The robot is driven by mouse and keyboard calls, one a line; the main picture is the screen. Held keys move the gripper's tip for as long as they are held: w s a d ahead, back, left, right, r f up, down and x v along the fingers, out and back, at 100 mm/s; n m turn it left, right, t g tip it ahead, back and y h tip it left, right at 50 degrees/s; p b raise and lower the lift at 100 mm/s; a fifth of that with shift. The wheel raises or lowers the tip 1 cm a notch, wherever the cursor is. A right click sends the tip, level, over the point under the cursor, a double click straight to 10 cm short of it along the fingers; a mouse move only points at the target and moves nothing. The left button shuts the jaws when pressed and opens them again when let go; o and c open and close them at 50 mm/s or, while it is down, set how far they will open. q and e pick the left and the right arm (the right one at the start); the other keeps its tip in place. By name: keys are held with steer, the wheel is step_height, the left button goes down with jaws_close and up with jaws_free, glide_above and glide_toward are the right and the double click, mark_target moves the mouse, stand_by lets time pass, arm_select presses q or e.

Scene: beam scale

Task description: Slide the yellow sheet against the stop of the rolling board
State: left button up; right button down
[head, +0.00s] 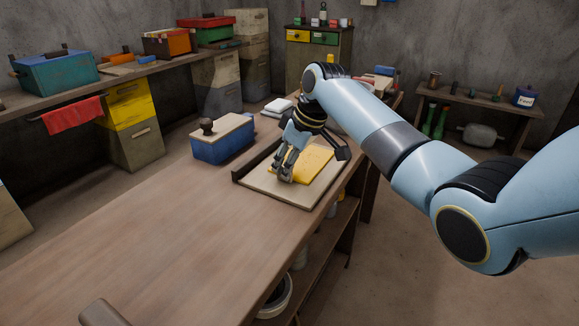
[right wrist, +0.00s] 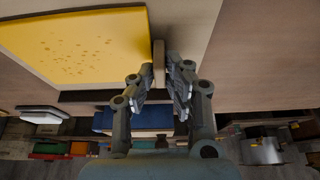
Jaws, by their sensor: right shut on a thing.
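The yellow sheet (head: 308,163) lies flat on the pale rolling board (head: 300,195) on the bench. The board has a dark raised stop (head: 247,169) along its left edge. A clear strip of board shows between the sheet and the stop in the head view. My right gripper (head: 285,177) is low over the board at the sheet's near left side, shut on a small tan piece. In the right wrist view my gripper (right wrist: 162,85) has this tan piece (right wrist: 158,63) between its fingers, close beside the sheet's edge (right wrist: 75,48). Whether they touch is hard to tell. My left gripper is out of view.
A blue box (head: 222,148) with a wooden lid and dark knob stands behind the board. A brown rounded piece (head: 100,313) shows at the bottom edge.

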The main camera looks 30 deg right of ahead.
steer(key=shift+w+a+b, duration=0.3)
steer(key=shift+w+a, duration=0.15)
steer(key=shift+w, duration=0.2)
steer(key=shift+w, duration=0.1)
steer(key=shift+w+a+b, duration=0.25)
steer(key=shift+w+a, duration=0.05)
steer(key=shift+w, duration=0.25)
steer(key=shift+w+a+b, duration=0.25)
steer(key=shift+w+a, duration=0.05)
steer(key=shift+w, duration=0.2)
steer(key=shift+s+p, duration=0.1)
steer(key=shift+p, duration=0.4)
steer(key=c, duration=1.3)
jaws_free()
steer(key=shift+o, duration=0.2)
